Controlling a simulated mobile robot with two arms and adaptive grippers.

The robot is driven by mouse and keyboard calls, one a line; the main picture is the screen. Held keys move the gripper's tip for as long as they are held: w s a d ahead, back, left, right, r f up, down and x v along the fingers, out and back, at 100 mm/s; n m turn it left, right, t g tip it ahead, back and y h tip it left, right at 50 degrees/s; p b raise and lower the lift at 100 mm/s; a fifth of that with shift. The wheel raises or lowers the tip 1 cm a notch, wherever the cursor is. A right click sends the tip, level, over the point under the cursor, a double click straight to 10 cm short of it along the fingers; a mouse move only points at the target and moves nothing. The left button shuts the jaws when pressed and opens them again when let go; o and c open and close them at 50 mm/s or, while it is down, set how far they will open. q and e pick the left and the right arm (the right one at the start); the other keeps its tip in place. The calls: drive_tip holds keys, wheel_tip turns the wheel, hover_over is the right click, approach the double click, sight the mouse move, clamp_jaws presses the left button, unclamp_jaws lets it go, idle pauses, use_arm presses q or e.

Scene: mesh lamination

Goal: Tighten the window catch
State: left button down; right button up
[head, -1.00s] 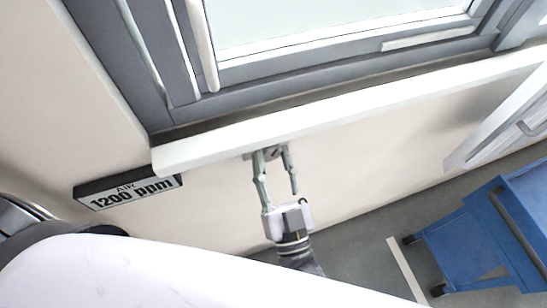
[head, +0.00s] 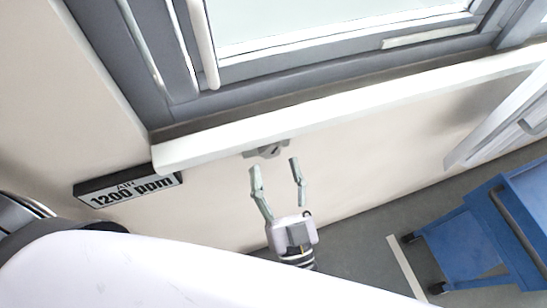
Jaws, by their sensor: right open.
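The window (head: 330,70) fills the top of the head view, with a grey frame and a pale upright handle bar (head: 198,45). A small grey metal catch (head: 267,150) sits on the wall just under the white sill. My right gripper (head: 275,168) is below the catch, its two fingers spread wide and empty. The fingertips are a little short of the catch and apart from it. My left gripper is not in view.
The white sill (head: 340,110) juts out above the gripper. A blue cart (head: 460,250) stands on the floor at right. The wall between is bare.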

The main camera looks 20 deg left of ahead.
drive_tip(key=v, duration=0.9)
drive_tip(key=shift+s, duration=0.15)
